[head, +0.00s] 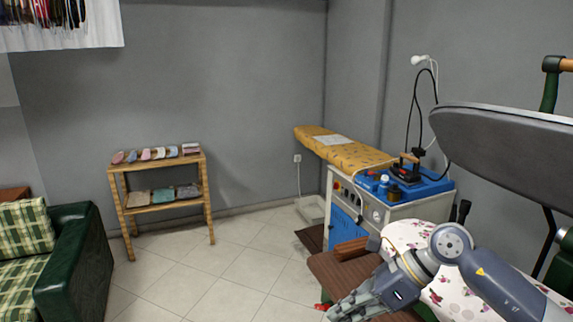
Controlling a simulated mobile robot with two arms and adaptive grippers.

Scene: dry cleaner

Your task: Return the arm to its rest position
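My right arm comes in from the lower right, over a white flowered cloth surface (405,233). Its gripper (342,309) points down and left at the bottom edge, in front of a brown seat. The fingers are seen from the side and partly cut off, so I cannot tell whether they are open or shut. A small red thing (322,306) shows by the fingertips; I cannot tell whether they touch. My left gripper is not in view.
A blue and white ironing station (402,208) with an iron (407,170) stands behind the arm. A large grey pressing board (500,140) juts in at right. A wooden shelf (163,207) and green armchair (75,260) stand left. The tiled floor between is clear.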

